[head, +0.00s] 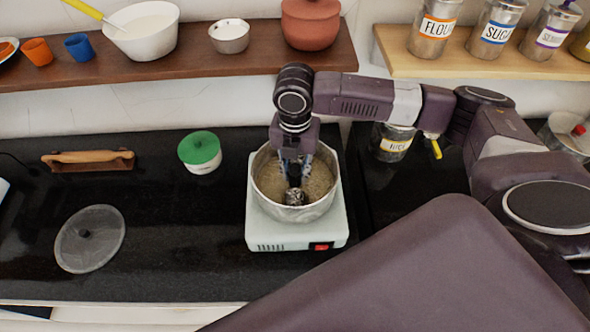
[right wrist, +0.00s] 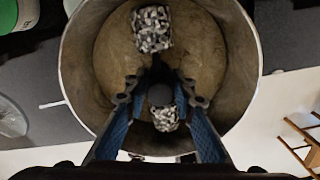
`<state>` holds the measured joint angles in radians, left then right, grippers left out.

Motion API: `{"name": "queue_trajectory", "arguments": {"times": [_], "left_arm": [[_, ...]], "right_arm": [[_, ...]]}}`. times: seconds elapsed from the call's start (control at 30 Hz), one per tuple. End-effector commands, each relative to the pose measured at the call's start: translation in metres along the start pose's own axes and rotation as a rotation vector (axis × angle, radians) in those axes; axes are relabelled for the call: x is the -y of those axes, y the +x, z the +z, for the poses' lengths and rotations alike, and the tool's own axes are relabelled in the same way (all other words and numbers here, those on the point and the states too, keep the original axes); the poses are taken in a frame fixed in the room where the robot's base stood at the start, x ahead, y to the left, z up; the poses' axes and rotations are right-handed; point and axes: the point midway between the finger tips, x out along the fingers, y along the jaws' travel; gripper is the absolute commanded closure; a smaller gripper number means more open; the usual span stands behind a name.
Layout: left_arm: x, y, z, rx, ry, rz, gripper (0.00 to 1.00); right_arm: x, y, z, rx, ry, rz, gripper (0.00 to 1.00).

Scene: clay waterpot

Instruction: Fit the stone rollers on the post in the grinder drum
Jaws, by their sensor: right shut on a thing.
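The grinder drum (head: 322,207) is a round metal bowl with a brownish inside, on a white base (head: 268,233). My right gripper (head: 294,172) points down into the drum from above. It is shut on the stone rollers' dark holder (right wrist: 160,95). In the right wrist view, one speckled grey roller (right wrist: 152,29) is at the far side and another roller (right wrist: 165,118) sits between my fingers. In the head view, one roller (head: 295,197) shows below the gripper. I cannot make out the post; the holder and gripper cover the drum's middle. My left gripper is not in view.
A clear round lid (head: 90,238), a green-lidded pot (head: 200,150) and a wooden-handled tool (head: 88,160) lie on the black counter to the left. A jar (head: 392,142) stands behind my right arm. Shelves with bowls and tins run along the back.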

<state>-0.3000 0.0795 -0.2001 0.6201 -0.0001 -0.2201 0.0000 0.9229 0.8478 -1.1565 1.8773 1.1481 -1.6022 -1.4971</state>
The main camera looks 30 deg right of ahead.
Motion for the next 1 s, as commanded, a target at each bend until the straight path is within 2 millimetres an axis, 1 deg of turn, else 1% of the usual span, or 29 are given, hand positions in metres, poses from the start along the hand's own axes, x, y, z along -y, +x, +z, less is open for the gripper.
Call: {"name": "queue_trajectory", "arguments": {"times": [0.2, 0.6, 1.0], "left_arm": [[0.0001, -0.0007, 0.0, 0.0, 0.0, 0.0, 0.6], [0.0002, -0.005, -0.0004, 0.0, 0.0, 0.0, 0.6], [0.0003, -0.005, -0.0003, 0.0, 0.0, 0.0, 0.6]], "right_arm": [[-0.001, -0.0014, 0.0006, 0.002, 0.0, 0.003, 1.0], [-0.0009, 0.0062, 0.0006, 0.001, 0.0, 0.003, 1.0], [-0.001, 0.0064, 0.0007, 0.002, 0.0, 0.003, 1.0]]}}
